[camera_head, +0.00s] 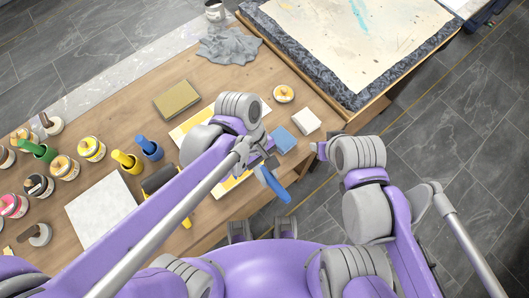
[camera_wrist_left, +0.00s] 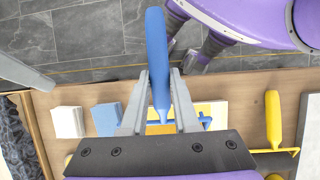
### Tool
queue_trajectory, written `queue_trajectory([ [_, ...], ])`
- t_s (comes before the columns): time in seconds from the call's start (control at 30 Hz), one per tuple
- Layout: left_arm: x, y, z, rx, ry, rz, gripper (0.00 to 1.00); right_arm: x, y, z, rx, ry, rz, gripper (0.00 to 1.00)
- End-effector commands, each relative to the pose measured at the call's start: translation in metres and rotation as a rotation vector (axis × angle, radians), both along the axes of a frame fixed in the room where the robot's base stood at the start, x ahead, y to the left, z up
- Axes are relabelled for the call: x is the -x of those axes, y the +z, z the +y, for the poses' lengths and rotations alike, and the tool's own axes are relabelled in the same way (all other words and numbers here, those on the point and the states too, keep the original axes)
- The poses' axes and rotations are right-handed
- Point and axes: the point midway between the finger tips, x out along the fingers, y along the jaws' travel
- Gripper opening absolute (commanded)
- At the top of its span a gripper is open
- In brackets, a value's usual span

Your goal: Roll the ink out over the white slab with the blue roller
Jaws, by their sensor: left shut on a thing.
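My left gripper (camera_head: 264,166) is shut on the blue handle (camera_head: 272,185) of the blue roller, over the table's front edge. In the left wrist view the blue handle (camera_wrist_left: 157,60) stands between the two fingers (camera_wrist_left: 158,105), and part of its blue frame (camera_wrist_left: 205,121) shows beside them. The roller's drum is hidden behind the gripper. The white slab (camera_head: 100,208) lies on the table to the left, partly covered by my left arm. I cannot make out ink on its visible part. My right gripper (camera_head: 320,149) is by the table's right corner; its jaws are unclear.
A dark roller (camera_head: 159,179) with a yellow handle (camera_wrist_left: 273,117) lies between slab and left gripper. Several ink cans (camera_head: 65,167) stand at the left. A blue block (camera_head: 284,139), a white block (camera_head: 305,122) and a yellow-brown block (camera_head: 176,99) sit nearby. A grey cloth (camera_head: 229,46) lies behind.

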Motion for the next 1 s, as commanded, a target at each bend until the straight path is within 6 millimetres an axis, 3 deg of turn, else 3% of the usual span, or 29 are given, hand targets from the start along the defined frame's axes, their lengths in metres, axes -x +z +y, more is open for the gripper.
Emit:
queue_trajectory([
  [0.2,-0.003,-0.041,0.003,-0.001,0.002,0.002,0.0,0.009,-0.036,0.0,0.0,0.0,0.017,0.5],
  [1.0,-0.14,-0.034,0.095,-0.001,0.003,0.001,0.0,0.007,-0.029,0.0,0.0,0.0,0.014,0.5],
])
